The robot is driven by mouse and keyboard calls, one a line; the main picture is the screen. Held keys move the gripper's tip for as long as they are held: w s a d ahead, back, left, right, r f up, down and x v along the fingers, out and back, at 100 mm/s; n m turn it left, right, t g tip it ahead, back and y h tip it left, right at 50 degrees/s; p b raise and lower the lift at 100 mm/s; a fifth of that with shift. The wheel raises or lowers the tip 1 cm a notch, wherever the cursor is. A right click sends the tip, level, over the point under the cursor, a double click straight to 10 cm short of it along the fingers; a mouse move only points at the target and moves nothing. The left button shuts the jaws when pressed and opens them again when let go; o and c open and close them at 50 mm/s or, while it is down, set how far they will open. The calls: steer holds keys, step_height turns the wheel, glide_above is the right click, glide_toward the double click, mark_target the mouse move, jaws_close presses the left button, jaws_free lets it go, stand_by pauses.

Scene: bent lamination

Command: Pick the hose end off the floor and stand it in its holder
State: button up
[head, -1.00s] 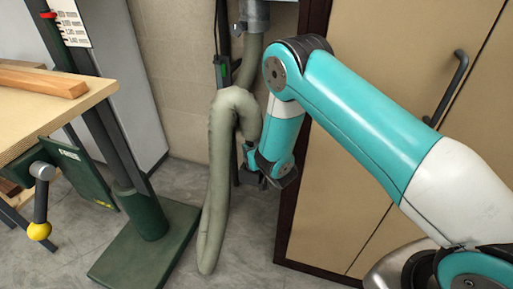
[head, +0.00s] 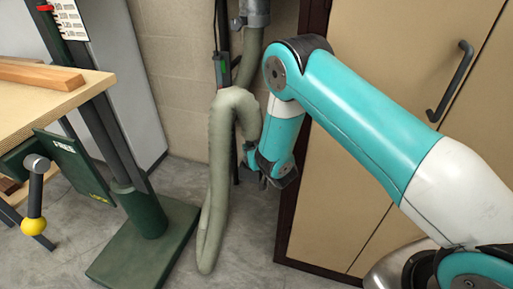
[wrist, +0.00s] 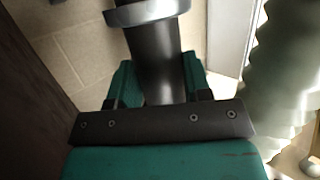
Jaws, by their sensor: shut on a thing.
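The grey-green ribbed hose (head: 219,170) hangs to the floor in a long loop, rises, bends over and comes down to my gripper (head: 253,158). In the wrist view my gripper (wrist: 158,82) is shut on a black tube, the hose end (wrist: 154,62), which lies between its two teal fingers. A light grey ring (wrist: 145,13) surrounds the tube farther out; I cannot tell whether it is a collar or part of the holder. In the head view the hose end is mostly hidden by my gripper. A dark upright post (head: 235,160), perhaps the holder's, stands behind the hose.
A tan cabinet (head: 375,90) with dark edges stands close to the right of my arm. A machine's green base (head: 140,250) and its wooden-topped table (head: 55,100) are at the left. A grey duct (head: 254,14) is above. Some floor (head: 245,230) is clear.

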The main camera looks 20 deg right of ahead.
steer(key=shift+f+b, duration=0.75)
steer(key=shift+f, duration=0.1)
steer(key=o, duration=0.9)
step_height(320, 180, up, 20)
steer(key=p, duration=0.2)
steer(key=shift+p, duration=0.4)
